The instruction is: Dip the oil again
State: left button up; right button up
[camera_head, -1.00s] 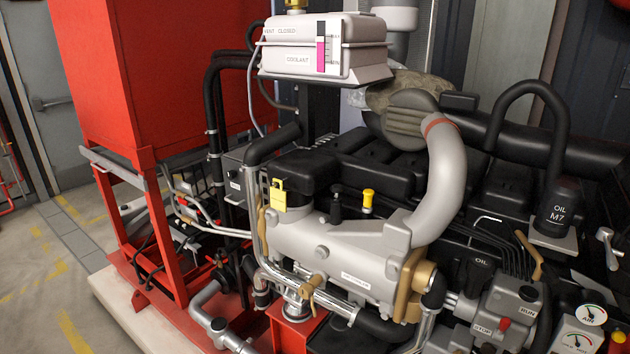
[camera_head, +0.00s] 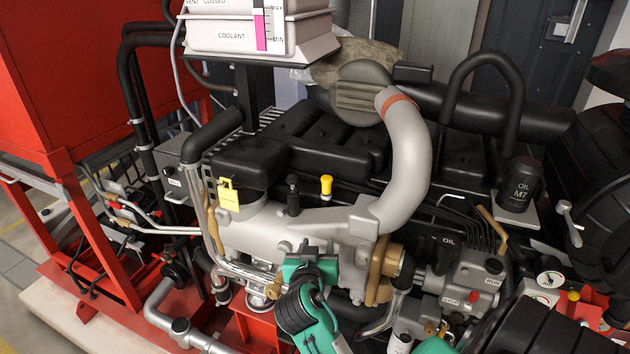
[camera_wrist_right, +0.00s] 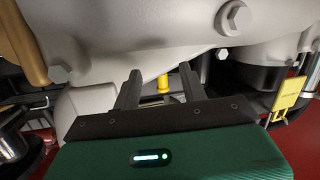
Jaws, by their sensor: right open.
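A small yellow handle (camera_head: 326,186), which looks like the dipstick's, stands upright on the engine behind the grey manifold. In the right wrist view a yellow piece (camera_wrist_right: 164,82), likely the same handle, shows between and beyond my fingers. My right gripper (camera_head: 320,247) is in front of the grey manifold (camera_head: 275,229), below and nearer than the yellow handle. In the wrist view the right gripper (camera_wrist_right: 159,78) has its two dark fingers apart with nothing held between them. The handle's lower end is hidden. My left gripper is out of view.
A black cap (camera_head: 292,196) stands just left of the yellow handle. A yellow tag (camera_head: 228,194) hangs further left. The grey curved pipe (camera_head: 409,165) rises on the right. The coolant tank (camera_head: 232,35) is above.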

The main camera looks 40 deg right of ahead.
aim_at(326, 187)
notch_tip(326, 187, up, 7)
jog(key=w+d+m+h, duration=0.2)
jog(key=w+h, duration=0.1)
jog(key=shift+t, duration=0.3)
jog(key=p+x, duration=0.2)
jog(key=x, duration=0.1)
jog(key=p+x, duration=0.2)
jog(key=x, duration=0.2)
jog(key=p+x, duration=0.2)
jog(key=x, duration=0.2)
jog(key=shift+w+d+f, duration=0.1)
jog(key=shift+f, duration=0.2)
jog(key=shift+w+d+f+p, duration=0.15)
jog(key=shift+w+d+p, duration=0.2)
jog(key=shift+w+d, duration=0.15)
jog(key=shift+s, duration=0.1)
jog(key=shift+c, duration=0.4)
grip_shut()
